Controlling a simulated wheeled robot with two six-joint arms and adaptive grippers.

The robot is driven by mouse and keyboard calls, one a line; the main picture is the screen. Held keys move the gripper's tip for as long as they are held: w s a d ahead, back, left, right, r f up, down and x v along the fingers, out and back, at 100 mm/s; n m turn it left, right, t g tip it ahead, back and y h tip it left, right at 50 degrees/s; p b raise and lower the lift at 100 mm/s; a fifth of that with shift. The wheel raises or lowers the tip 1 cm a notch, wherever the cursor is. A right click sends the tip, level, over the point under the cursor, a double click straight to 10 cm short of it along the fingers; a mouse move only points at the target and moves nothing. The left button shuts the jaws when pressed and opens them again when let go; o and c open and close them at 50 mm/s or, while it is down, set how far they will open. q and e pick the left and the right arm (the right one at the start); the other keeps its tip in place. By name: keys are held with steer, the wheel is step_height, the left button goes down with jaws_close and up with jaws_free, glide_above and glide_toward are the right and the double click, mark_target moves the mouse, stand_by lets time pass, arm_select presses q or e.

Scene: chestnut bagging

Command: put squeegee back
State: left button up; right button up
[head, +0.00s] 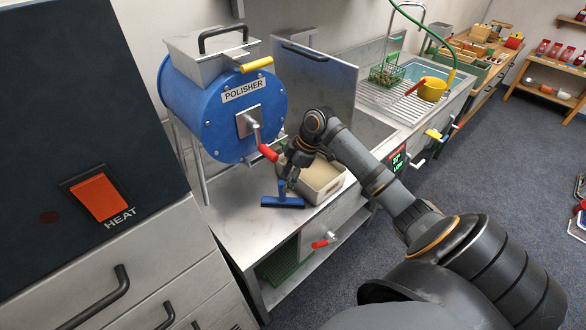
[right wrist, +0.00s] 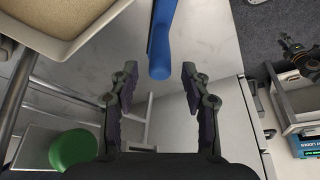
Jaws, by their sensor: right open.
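The blue squeegee (head: 283,202) lies on the steel counter (head: 240,219), near its front edge and in front of a pale bin. My right gripper (head: 289,180) is over it, with the fingers close to its upright blue part. In the right wrist view a long blue part of the squeegee (right wrist: 161,40) ends just ahead of the gap between the open fingertips (right wrist: 160,83). The fingers are apart on either side of that line and hold nothing. Whether a finger touches the squeegee cannot be told. My left gripper is not in view.
The pale bin (head: 318,184) stands right beside the gripper. The blue polisher (head: 225,110) with a red-handled crank (head: 267,152) overhangs behind. A sink (head: 425,75) with a yellow pot (head: 432,89) is farther right. A dark HEAT machine (head: 85,100) stands left.

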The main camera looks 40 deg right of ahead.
steer(key=b+v, duration=0.1)
steer(key=v, duration=0.7)
steer(key=shift+s, duration=0.1)
